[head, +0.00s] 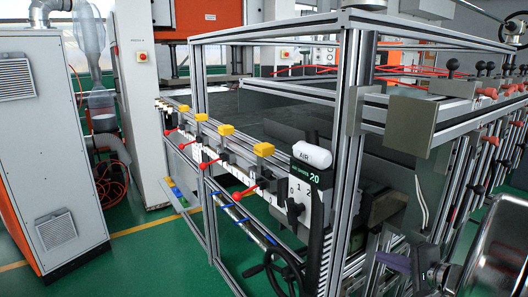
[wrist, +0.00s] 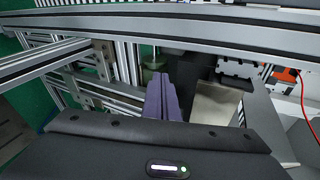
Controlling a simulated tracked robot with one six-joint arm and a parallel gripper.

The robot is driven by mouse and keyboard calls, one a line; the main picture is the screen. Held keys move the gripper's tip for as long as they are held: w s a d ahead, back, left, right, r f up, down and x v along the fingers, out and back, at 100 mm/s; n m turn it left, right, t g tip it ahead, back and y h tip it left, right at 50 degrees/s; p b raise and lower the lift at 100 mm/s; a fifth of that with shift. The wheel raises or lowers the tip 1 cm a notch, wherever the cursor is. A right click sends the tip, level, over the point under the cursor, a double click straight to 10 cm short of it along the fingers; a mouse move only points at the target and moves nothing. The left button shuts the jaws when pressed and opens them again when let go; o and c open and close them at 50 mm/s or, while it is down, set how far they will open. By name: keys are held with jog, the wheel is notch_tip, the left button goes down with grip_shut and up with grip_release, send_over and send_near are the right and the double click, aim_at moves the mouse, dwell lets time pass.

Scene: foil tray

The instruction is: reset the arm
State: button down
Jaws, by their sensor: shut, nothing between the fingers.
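My gripper (head: 382,260) is at the lower right of the head view, in front of the aluminium frame (head: 350,130) of the machine. Its purple fingers point left there. In the wrist view the two purple fingers of my gripper (wrist: 160,78) stand together in the middle, shut with nothing between them. The dark wrist housing fills the bottom of that view. Part of my arm shows at the right edge of the head view. Whether the fingers touch the frame behind them cannot be told.
Horizontal aluminium bars (wrist: 220,38) cross the top of the wrist view. A black handwheel (head: 285,270), red levers (head: 245,191) and yellow blocks (head: 263,149) line the machine's near side. A grey cabinet (head: 45,150) stands left. Green floor (head: 140,255) is open between them.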

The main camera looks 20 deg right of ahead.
jog(key=w+a+r+n+g+y, duration=0.15)
jog(key=a+n+g+y, duration=0.4)
jog(key=a, duration=1.75)
jog(key=s+a+r+n+g+h, duration=0.2)
jog(key=s+a+n+h, duration=0.4)
jog(key=s+a+n, duration=0.5)
jog(key=a+r+n, duration=0.1)
jog(key=a, duration=0.2)
jog(key=shift+s+n, duration=0.3)
jog(key=shift+n, duration=0.05)
jog(key=c, duration=2.5)
grip_release()
jog(key=shift+a+h, duration=0.1)
jog(key=shift+h, duration=0.15)
jog(key=o, duration=0.7)
